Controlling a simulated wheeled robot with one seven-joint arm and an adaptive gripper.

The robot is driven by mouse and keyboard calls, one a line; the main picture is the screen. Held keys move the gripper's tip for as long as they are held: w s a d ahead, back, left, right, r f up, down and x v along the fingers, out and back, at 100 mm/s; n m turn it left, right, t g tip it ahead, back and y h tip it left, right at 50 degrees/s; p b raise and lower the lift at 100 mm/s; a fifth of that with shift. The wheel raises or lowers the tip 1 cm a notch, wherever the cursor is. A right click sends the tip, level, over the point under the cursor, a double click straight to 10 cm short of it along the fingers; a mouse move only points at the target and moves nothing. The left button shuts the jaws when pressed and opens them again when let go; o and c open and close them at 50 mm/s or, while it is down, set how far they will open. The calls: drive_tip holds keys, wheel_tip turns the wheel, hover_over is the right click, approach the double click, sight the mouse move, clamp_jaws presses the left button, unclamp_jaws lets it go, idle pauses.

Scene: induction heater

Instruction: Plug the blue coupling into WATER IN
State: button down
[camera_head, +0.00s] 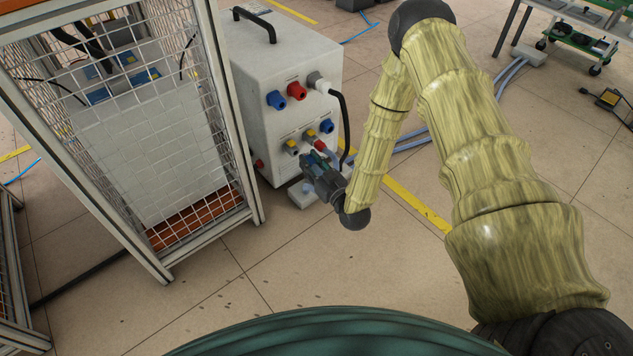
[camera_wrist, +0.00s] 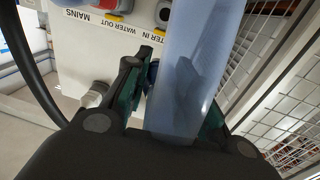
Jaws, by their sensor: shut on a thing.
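My gripper (camera_head: 318,168) is in front of the lower part of the white heater cabinet (camera_head: 285,75). It also shows in the wrist view (camera_wrist: 170,95), with its fingers shut on either side of a blue coupling (camera_wrist: 152,76) with a pale blue translucent hose (camera_wrist: 198,65). The coupling's front end is hidden by the fingers and hose. In the wrist view the panel (camera_wrist: 75,55) appears upside down, with MAINS, WATER OUT and a partly covered WATER IN label (camera_wrist: 156,36). I cannot tell whether the coupling touches any port.
A wire-mesh cage (camera_head: 140,130) stands to the left. Blue hoses (camera_head: 405,143) lie to the right.

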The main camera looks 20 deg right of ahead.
wheel_tip(320, 180, down, 6)
drive_tip(key=d+n+y+b, duration=0.1)
drive_tip(key=d+y+b, duration=0.1)
drive_tip(key=b+x, duration=0.2)
drive_tip(key=x, duration=0.5)
drive_tip(key=shift+g+b, duration=0.3)
idle(0.4)
drive_tip(key=shift+r+p, duration=0.1)
drive_tip(key=shift+p, duration=0.7)
idle(1.8)
drive_tip(key=shift+w+a, duration=0.2)
drive_tip(key=shift+w, duration=0.35)
idle(0.7)
drive_tip(key=c, duration=1.1)
unclamp_jaws()
